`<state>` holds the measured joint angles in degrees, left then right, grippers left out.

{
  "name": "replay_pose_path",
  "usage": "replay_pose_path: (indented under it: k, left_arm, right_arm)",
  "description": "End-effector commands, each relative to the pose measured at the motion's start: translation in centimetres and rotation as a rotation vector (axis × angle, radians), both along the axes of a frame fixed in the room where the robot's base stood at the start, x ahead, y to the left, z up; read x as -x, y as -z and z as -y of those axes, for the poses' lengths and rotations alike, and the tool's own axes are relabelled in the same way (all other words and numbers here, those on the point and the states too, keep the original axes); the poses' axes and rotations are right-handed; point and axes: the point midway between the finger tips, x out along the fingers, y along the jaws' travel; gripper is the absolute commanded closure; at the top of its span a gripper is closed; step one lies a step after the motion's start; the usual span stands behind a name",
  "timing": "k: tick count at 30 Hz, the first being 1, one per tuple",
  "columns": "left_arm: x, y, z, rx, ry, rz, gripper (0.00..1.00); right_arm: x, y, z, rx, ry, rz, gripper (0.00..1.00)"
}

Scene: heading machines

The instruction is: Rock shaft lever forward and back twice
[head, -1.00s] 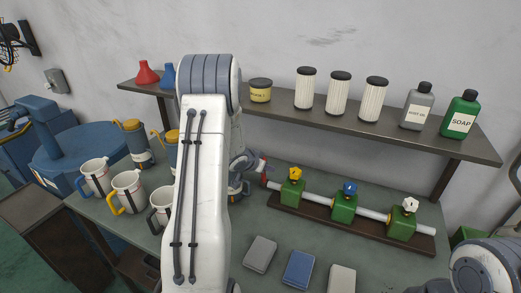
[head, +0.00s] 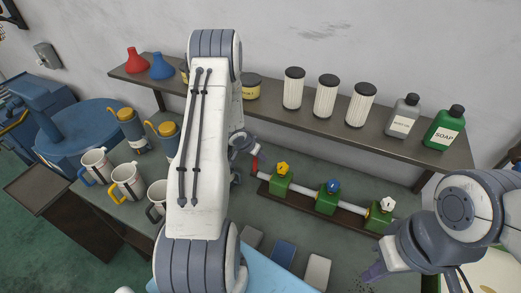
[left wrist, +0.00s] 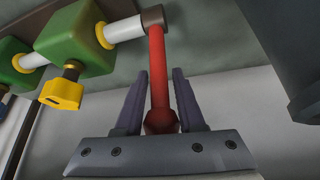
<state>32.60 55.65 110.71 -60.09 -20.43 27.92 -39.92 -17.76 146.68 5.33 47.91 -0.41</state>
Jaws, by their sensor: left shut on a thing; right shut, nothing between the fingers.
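The red shaft lever (head: 254,166) stands at the left end of the pale shaft (head: 304,190). In the left wrist view the lever (left wrist: 157,75) joins the shaft's end through a brown collar (left wrist: 153,17), and its rounded red knob lies between my fingers. My left gripper (left wrist: 160,98) is shut on the lever near this knob. In the head view my left arm hides much of that gripper. My right gripper (head: 372,272) is shut and empty over the front right of the bench, apart from the shaft.
Green blocks (head: 328,200) with yellow, blue and white knobs carry the shaft on a brown board. Several mugs (head: 128,181) stand left of my left arm. Grey and blue flat blocks (head: 283,253) lie in front. A shelf (head: 300,115) with jars and bottles runs behind.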

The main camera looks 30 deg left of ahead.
Motion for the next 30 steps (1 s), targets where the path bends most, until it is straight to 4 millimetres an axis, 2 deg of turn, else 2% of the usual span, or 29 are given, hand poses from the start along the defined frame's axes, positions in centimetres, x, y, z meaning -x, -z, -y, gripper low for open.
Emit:
replay_pose_path:
  k: [11,12,13,23,26,30]
  left_arm:
    - [-0.4,-0.1,0.3,-0.005,-0.001,-0.003,1.00]
    - [-0.4,-0.1,0.3,-0.005,0.001,-0.003,0.54]
    - [-0.4,-0.1,0.3,-0.005,0.001,-0.003,0.48]
    - [-0.3,-0.2,0.4,-0.003,0.002,-0.004,0.48]
    - [0.1,-0.9,0.3,-0.004,0.001,-0.003,0.48]
    - [1.3,-3.0,0.1,-0.006,0.000,-0.002,0.48]
  right_arm:
    - [0.0,-0.1,0.0,0.000,0.000,0.000,1.00]
    - [0.0,-0.1,0.0,0.000,0.000,0.000,1.00]
    - [0.0,-0.1,0.0,0.000,0.000,0.000,1.00]
    - [0.0,-0.1,0.0,0.000,0.000,0.000,1.00]
    - [0.0,0.0,0.0,0.000,0.000,0.000,1.00]
    - [0.0,0.1,0.0,0.000,0.000,0.000,1.00]
